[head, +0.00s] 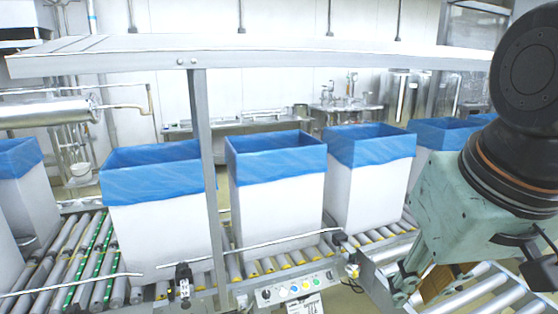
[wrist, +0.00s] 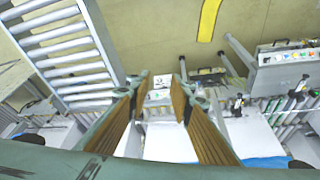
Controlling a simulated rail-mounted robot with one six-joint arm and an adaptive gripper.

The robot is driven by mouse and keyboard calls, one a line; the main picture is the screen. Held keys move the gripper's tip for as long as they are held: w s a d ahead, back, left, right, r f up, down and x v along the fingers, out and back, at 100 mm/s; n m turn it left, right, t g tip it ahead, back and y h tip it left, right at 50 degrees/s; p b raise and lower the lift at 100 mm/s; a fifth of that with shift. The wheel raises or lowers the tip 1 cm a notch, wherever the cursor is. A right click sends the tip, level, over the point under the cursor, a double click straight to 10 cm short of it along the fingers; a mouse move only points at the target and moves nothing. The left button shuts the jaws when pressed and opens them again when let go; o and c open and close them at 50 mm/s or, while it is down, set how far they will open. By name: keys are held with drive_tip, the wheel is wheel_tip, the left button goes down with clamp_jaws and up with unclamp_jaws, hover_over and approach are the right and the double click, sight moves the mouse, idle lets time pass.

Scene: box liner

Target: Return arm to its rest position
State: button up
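My arm comes in at the right of the head view, with my gripper (head: 415,283) pointing down at the lower right, over the roller conveyor. In the wrist view my gripper (wrist: 156,82) shows two ribbed brown finger pads set well apart. Nothing is between them, so it is open and empty. White boxes with blue liners folded over their rims stand in a row: one at the left middle (head: 153,215), one in the centre (head: 277,190) and one right of centre (head: 369,175). The gripper is apart from these boxes.
A grey post (head: 205,180) and an overhead beam (head: 250,57) stand in front of the boxes. A control panel (head: 293,290) with coloured buttons is below the centre box. Rollers (head: 480,292) lie at the lower right. The wrist view shows open floor (wrist: 150,35).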

drive_tip(key=s, duration=0.8)
drive_tip(key=shift+d+r, duration=0.3)
drive_tip(key=shift+d, duration=0.05)
idle(1.7)
